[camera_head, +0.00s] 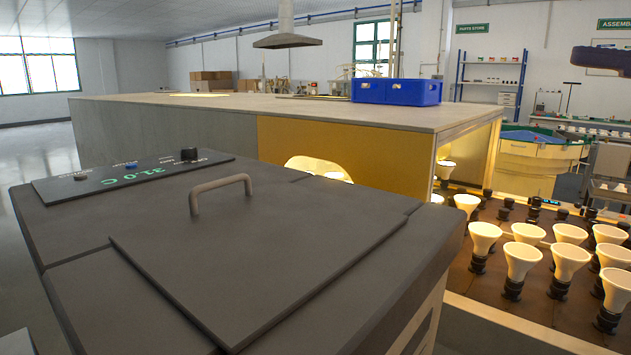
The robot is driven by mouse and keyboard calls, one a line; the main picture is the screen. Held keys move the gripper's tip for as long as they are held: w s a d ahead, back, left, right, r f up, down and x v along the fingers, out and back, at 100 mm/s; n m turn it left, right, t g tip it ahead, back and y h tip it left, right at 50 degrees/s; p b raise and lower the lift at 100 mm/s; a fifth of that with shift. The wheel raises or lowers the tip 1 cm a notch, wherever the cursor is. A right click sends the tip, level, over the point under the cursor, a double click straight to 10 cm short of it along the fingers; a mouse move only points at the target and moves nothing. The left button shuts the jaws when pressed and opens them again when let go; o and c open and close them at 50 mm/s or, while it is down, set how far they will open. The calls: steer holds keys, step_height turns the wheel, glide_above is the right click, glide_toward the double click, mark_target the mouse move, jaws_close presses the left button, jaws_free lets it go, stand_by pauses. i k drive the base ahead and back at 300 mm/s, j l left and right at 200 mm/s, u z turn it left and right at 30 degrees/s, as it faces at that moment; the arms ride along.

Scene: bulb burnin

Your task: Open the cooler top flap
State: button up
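The cooler (85,290) is a dark grey box filling the lower left of the head view. Its top flap (262,248) is a flat dark panel that lies closed, level with the top around it. A grey bar handle (222,190) stands up from the flap near its far left edge. A control panel (130,176) on the cooler's top, behind the flap, shows a green 31.0 C readout and a black knob (190,154). My gripper is not in view, and nothing touches the flap or handle.
A long bench (270,106) with a yellow panel (330,140) stands just behind the cooler. A blue crate (397,91) sits on it. Several lit bulbs (522,259) stand in a rack at the right. A dark rounded shape (602,60) juts in at the upper right. The space above the flap is clear.

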mark_target(237, 266)
steer(key=k+l, duration=0.35)
steer(key=l, duration=0.15)
steer(key=k+l, duration=0.35)
steer(key=l, duration=0.2)
